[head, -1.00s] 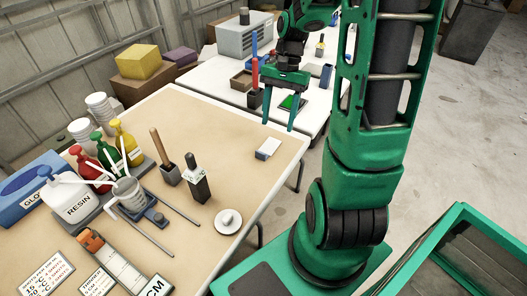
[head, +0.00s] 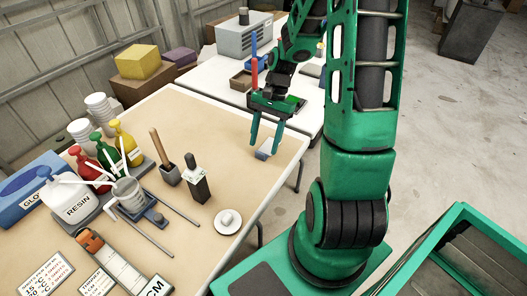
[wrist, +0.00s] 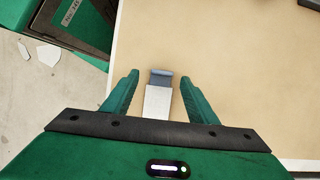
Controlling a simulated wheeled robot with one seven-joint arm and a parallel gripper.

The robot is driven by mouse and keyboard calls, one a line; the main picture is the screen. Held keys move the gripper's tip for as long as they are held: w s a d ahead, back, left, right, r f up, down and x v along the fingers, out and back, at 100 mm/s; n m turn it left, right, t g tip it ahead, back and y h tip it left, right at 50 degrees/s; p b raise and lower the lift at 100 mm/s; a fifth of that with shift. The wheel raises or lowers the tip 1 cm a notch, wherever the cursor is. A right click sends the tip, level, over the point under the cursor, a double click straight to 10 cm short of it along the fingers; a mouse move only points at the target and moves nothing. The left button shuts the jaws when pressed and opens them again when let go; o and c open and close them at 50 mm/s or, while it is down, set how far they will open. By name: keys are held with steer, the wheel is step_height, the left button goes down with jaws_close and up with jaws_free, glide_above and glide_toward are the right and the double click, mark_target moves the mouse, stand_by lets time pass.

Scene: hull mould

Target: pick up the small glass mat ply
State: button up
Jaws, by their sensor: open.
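A small pale slab, which looks like the small glass mat ply (head: 262,154), lies on the tan table near its right edge. In the wrist view the pale ply (wrist: 158,101) shows between my fingers, with a blue-grey block (wrist: 161,77) at its far end. My gripper (head: 264,148) is open and points down over it, one finger on each side. In the wrist view my gripper (wrist: 160,79) shows a gap between each finger and the slab. I cannot tell how high the fingertips are above the table.
A dark upright tool in a block (head: 197,183) and a white round disc (head: 228,221) stand to the left. Pump bottles and a resin jug (head: 78,202) are farther left. A white table (head: 215,84) is behind. Bare tabletop surrounds the slab.

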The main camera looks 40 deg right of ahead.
mark_target(261, 153)
steer(key=shift+x, duration=1.75)
steer(key=shift+a, duration=0.1)
steer(key=c, duration=1.1)
steer(key=shift+r, duration=0.1)
